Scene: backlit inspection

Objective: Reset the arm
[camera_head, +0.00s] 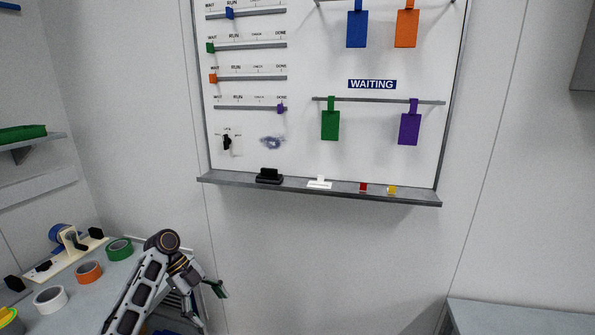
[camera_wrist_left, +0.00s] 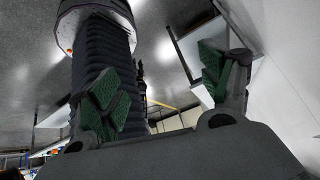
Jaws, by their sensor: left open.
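My left gripper (camera_head: 221,289) is at the lower left of the head view, beside the bench and below the whiteboard's ledge. Its arm comes up from the bottom edge. In the left wrist view the two green-padded fingers of my left gripper (camera_wrist_left: 165,85) stand wide apart with nothing between them. A dark ribbed column of my own body (camera_wrist_left: 100,45) shows behind the fingers on the left. My right gripper is in neither view.
The whiteboard (camera_head: 300,60) carries sliders and hanging tags. Its ledge (camera_head: 225,180) holds a black eraser (camera_head: 269,176) and small items. Tape rolls, including an orange one (camera_head: 89,272), lie on the left bench (camera_head: 75,310). Another table (camera_head: 520,318) is at lower right. The wall between is clear.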

